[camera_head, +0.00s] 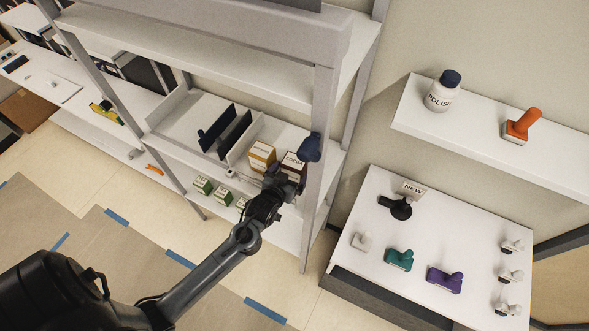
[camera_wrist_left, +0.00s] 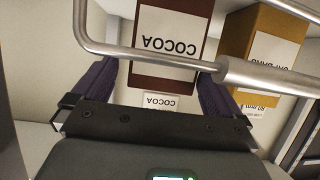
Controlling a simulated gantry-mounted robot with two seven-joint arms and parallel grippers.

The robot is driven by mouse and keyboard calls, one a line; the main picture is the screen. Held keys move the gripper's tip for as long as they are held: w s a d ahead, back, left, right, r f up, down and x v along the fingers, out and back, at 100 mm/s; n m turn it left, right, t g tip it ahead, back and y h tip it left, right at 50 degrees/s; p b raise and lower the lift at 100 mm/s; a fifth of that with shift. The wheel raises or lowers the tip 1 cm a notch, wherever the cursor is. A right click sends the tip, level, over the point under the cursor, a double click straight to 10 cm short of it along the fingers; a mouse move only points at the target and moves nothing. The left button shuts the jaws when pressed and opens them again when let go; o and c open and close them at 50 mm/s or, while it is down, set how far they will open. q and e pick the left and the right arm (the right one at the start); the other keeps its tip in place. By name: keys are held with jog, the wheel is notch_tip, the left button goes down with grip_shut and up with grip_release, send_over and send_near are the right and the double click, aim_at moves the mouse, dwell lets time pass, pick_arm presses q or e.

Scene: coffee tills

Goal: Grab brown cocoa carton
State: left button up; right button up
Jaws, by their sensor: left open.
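The brown cocoa carton (camera_head: 294,162) stands on the middle shelf near the right post, with a white COCOA label. It also shows in the left wrist view (camera_wrist_left: 144,76), upside down in the picture. My left gripper (camera_head: 279,181) is at the front of the carton in the head view and covers its lower part. In the left wrist view its two dark fingers are spread, with the carton between and beyond them. I cannot tell whether they touch it. My right gripper is not in view.
A metal rail (camera_wrist_left: 160,57) crosses in front of the carton. A yellow carton (camera_head: 262,154) stands close beside it. A dark blue rounded object (camera_head: 310,148) is at the shelf post (camera_head: 318,200). Small green boxes (camera_head: 203,185) stand on the shelf below.

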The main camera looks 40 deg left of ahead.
pick_arm(q)
jog(key=shift+p+x, duration=0.4)
jog(key=shift+x, duration=1.8)
jog(key=shift+a+r, duration=0.1)
jog(key=shift+a, duration=0.1)
jog(key=c, duration=0.9)
